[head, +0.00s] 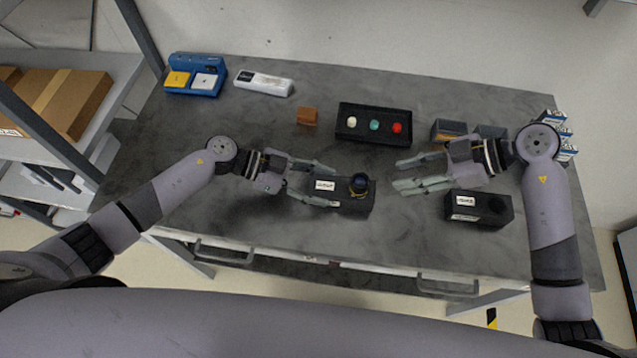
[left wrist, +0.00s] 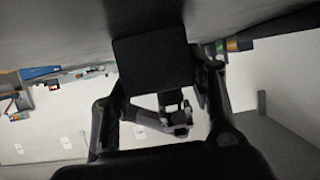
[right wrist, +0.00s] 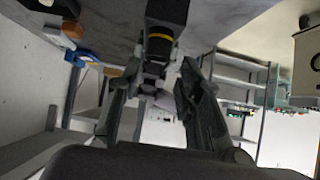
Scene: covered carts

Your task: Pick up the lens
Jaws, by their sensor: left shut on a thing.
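The lens (head: 359,183), dark and round with a yellow band, sits at the right end of a black labelled block (head: 359,207) on the grey table. My left gripper (head: 336,189) is shut on this block, with a finger along each long side. The block also shows between its fingers in the left wrist view (left wrist: 150,64). My right gripper (head: 398,176) is open and empty, to the right of the lens and apart from it, with its fingers pointing towards it. The lens with its yellow band also shows ahead of the fingers in the right wrist view (right wrist: 159,38).
A second black labelled block (head: 464,212) stands below my right gripper. A black tray (head: 374,138) with several coloured round pieces lies behind. An orange-brown block (head: 307,116), a white device (head: 264,83) and a blue device (head: 207,64) stand further left. The table's front left is clear.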

